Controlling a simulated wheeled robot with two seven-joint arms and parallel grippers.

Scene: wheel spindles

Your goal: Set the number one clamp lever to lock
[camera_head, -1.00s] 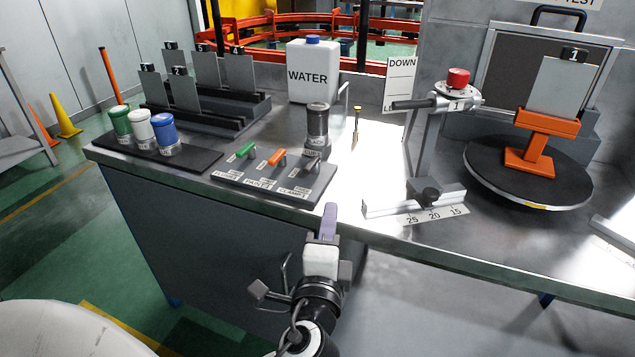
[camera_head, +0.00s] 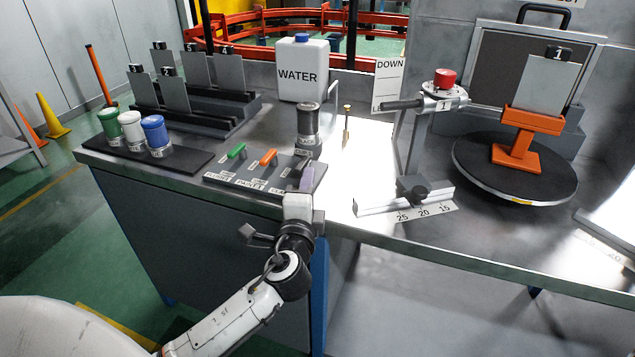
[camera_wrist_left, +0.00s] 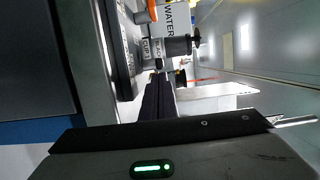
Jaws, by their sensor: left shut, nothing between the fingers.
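The lever panel (camera_head: 240,180) lies on the bench's front edge with a green lever (camera_head: 237,151), an orange lever (camera_head: 268,157) and a dark grey lever (camera_head: 303,156) at its right end. A label reading roughly CLAMP sits by the grey one. My left gripper (camera_head: 308,172) is shut and empty at the panel's right end, just in front of the grey lever and partly covering it. Contact cannot be told. In the left wrist view the shut fingers (camera_wrist_left: 158,92) point toward the panel's labels. The lever's setting is not readable. My right gripper is not in view.
A dark cylinder (camera_head: 308,122) stands behind the panel, with the WATER jug (camera_head: 302,88) farther back. Green, white and blue capped jars (camera_head: 155,128) stand left. A sliding stop (camera_head: 412,190) with a scale and a black turntable (camera_head: 470,165) are right.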

